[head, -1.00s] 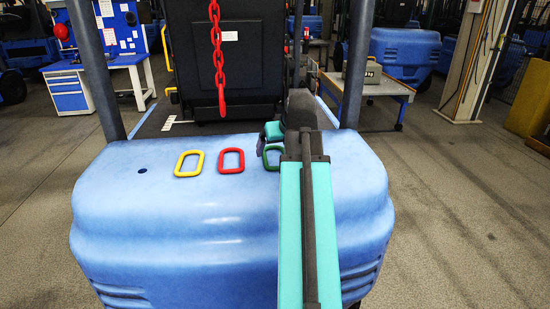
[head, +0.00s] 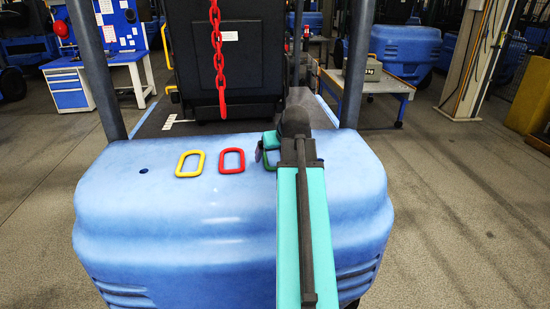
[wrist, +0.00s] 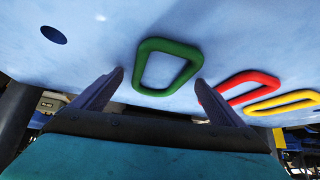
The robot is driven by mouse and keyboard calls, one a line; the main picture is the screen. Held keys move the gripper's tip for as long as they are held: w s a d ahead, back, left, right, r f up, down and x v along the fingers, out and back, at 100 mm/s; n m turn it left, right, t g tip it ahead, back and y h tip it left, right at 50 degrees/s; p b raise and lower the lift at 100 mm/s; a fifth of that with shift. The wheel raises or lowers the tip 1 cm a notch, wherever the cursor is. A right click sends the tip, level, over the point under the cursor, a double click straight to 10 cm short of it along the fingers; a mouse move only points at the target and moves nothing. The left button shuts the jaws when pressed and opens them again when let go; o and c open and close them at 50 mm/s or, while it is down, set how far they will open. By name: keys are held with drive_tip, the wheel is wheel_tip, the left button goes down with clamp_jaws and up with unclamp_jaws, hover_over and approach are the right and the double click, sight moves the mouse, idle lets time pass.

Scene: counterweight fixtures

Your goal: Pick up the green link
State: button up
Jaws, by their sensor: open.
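The green link (wrist: 142,71) lies flat on the blue counterweight, seen in the wrist view just beyond and between my open fingers. My gripper (wrist: 160,95) is open and empty, with one finger on each side of the link's near end. In the head view my gripper (head: 266,150) is low over the counterweight's right part. There the green link (head: 271,159) is mostly hidden behind my gripper and arm. I cannot tell whether the fingers touch the surface.
The blue counterweight (head: 200,230) has a red link (head: 231,160) and a yellow link (head: 190,164) lying left of the green one. A red chain (head: 219,60) hangs above the back edge. A dark hole (head: 143,170) is at the left.

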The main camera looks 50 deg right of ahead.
drive_tip(key=c, duration=2)
drive_tip(key=shift+w+r, duration=0.1)
drive_tip(key=shift+r, duration=0.1)
drive_tip(key=shift+r+b, duration=0.3)
drive_tip(key=shift+r, duration=0.55)
drive_tip(key=shift+r+b, duration=0.8)
drive_tip(key=shift+r, duration=3.2)
